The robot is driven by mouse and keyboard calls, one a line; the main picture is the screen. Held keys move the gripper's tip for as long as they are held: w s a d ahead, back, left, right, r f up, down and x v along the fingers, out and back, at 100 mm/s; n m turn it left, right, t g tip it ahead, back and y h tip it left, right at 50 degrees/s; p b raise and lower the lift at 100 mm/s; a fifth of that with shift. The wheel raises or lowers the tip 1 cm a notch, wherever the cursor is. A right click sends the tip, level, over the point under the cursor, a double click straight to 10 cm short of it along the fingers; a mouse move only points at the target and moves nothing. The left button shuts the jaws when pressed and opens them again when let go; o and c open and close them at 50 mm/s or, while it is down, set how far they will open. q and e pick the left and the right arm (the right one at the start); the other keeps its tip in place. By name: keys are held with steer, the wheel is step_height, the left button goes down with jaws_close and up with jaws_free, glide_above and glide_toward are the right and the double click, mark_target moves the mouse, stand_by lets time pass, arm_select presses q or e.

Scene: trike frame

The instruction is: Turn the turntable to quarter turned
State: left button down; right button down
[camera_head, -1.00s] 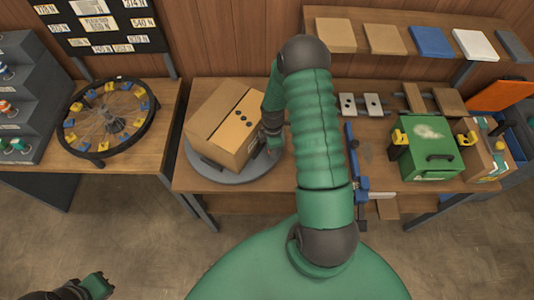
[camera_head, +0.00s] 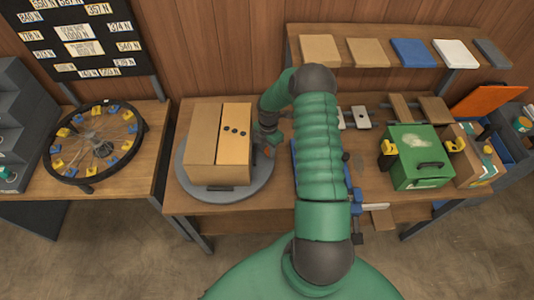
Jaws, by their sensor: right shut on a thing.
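The turntable (camera_head: 262,189) is a grey round disc on the wooden bench in the middle. A cardboard box (camera_head: 205,142) with a lighter panel and several dark dots stands on it, its sides nearly square to the bench edges. My right gripper (camera_head: 266,150) is at the right rim of the disc, beside the box. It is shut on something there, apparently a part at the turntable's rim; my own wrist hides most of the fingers. My left gripper is not in view.
A wheel (camera_head: 95,150) with yellow and blue clips lies on the left bench. A green case (camera_head: 413,170), another cardboard box (camera_head: 478,150) and blue-handled tools stand right of my arm. A shelf (camera_head: 300,38) with several coloured pads runs along the back.

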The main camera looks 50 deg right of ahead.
steer(key=shift+w+d+n, duration=0.15)
steer(key=shift+d+n, duration=0.25)
steer(key=shift+d, duration=0.15)
steer(key=shift+w, duration=0.1)
steer(key=c, duration=1.3)
jaws_free()
steer(key=shift+d, duration=0.1)
steer(key=shift+o, duration=1)
step_height(320, 180, up, 17)
steer(key=b, duration=0.2)
steer(key=shift+d+f, duration=0.15)
steer(key=shift+f, duration=0.05)
steer(key=shift+w, duration=0.1)
